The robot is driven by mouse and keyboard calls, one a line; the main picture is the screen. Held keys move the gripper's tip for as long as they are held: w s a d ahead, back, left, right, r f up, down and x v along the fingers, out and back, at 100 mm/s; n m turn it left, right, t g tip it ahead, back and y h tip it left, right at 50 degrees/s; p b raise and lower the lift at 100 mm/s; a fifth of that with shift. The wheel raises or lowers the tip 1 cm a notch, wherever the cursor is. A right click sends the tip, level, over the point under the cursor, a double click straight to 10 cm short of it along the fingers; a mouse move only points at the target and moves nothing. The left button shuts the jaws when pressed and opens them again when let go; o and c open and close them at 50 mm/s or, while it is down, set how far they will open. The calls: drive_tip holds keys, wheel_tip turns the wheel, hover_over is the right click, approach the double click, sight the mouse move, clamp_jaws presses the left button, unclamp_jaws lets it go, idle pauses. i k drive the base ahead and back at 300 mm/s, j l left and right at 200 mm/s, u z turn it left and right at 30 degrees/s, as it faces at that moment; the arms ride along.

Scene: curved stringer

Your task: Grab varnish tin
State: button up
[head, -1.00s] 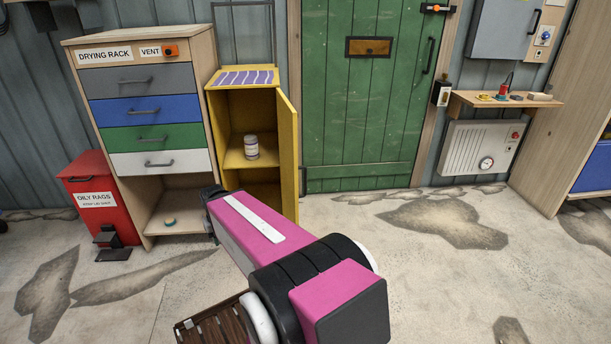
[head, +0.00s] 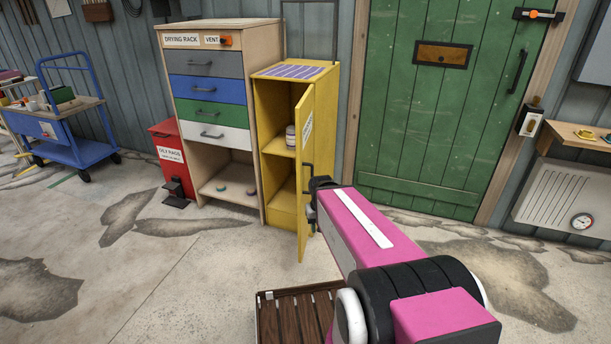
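A small pale tin with a coloured band (head: 291,137), which looks like the varnish tin, stands upright on the middle shelf of the yellow cabinet (head: 266,176). The cabinet door (head: 306,185) is open and swung toward me, and its edge is close to the tin in the picture. My pink arm reaches toward the cabinet. Its dark far end (head: 321,200) is by the lower part of the door, below the tin. I cannot make out the fingers or whether they touch the door.
A drying rack (head: 216,138) with drawers stands left of the cabinet, beside a red oily rags bin (head: 171,158). A blue cart (head: 62,125) is at far left. A green door (head: 437,110) is at right. A slatted wooden piece (head: 290,318) lies low in front. Floor at left is clear.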

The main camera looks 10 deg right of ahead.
sight(290, 139)
drive_tip(key=i+j+z, duration=0.2)
drive_tip(key=j, duration=0.4)
drive_tip(key=i+j+z, duration=0.15)
drive_tip(key=j, duration=0.45)
drive_tip(key=i+j+z, duration=0.2)
drive_tip(key=j, duration=0.45)
drive_tip(key=i+j+z, duration=0.15)
drive_tip(key=j, duration=0.55)
drive_tip(key=j+z, duration=0.2)
drive_tip(key=j, duration=0.45)
drive_tip(key=i+j+z, duration=0.1)
drive_tip(key=j, duration=0.3)
drive_tip(key=i+j, duration=0.3)
drive_tip(key=j+z, duration=0.05)
